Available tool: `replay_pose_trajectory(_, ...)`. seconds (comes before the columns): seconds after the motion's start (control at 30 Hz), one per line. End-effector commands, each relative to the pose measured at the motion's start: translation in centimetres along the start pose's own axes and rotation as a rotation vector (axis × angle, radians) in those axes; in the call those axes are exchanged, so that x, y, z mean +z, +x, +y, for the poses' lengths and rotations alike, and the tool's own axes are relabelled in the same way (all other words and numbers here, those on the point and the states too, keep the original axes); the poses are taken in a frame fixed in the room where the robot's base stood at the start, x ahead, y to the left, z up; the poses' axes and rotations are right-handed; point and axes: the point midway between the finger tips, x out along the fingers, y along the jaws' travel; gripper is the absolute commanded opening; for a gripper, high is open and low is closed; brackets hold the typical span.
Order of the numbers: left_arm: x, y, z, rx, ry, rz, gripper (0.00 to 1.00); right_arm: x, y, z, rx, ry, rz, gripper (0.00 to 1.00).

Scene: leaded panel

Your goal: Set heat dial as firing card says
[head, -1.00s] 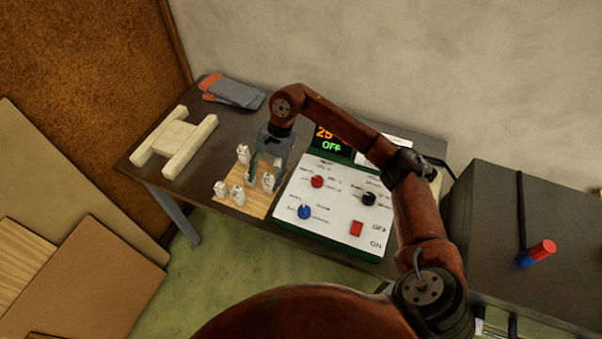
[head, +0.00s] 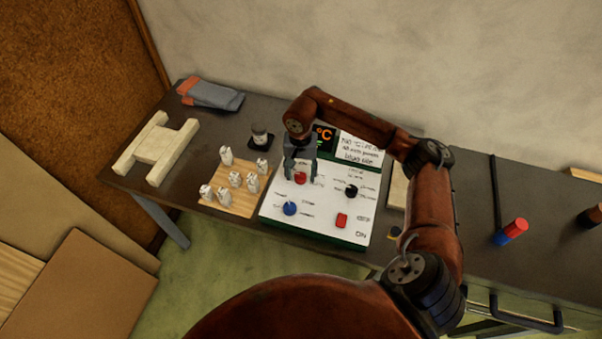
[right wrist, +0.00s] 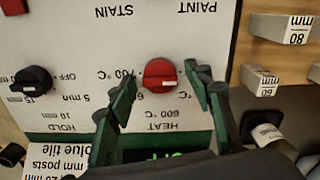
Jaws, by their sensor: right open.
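The red heat dial (head: 300,178) sits on the white face of the control panel (head: 328,203). In the right wrist view the red dial (right wrist: 160,74) shows upside down, with 600 °C and 700 °C marks near it. Which mark it points to is unclear. My right gripper (head: 300,176) is open over the dial, its fingers (right wrist: 160,88) on either side of it with gaps; contact is not visible. The firing card (head: 362,150) stands behind the panel; its text is only partly legible, with "blue tile" on it. My left gripper is out of view.
The panel also has a black hold knob (right wrist: 34,80), a blue knob (head: 290,208) and a red button (head: 341,220). The display (head: 323,138) is partly covered by my arm. White numbered posts stand on a wooden board (head: 238,205) to the left.

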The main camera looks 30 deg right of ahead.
Motion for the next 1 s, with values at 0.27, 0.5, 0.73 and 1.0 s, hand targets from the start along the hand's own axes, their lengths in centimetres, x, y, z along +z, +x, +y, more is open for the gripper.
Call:
replay_pose_trajectory(0.27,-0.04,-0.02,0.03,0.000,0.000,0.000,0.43,-0.02,0.41,-0.03,-0.001,0.000,0.001,0.47)
replay_pose_trajectory(0.5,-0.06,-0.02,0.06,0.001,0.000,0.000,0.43,-0.01,0.39,-0.02,-0.001,0.000,0.001,0.35)
replay_pose_trajectory(0.73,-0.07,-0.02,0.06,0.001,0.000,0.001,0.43,0.00,0.39,-0.01,-0.001,0.000,0.000,0.19)
replay_pose_trajectory(1.0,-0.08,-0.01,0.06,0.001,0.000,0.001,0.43,0.00,0.38,-0.03,-0.001,0.001,0.000,0.05)
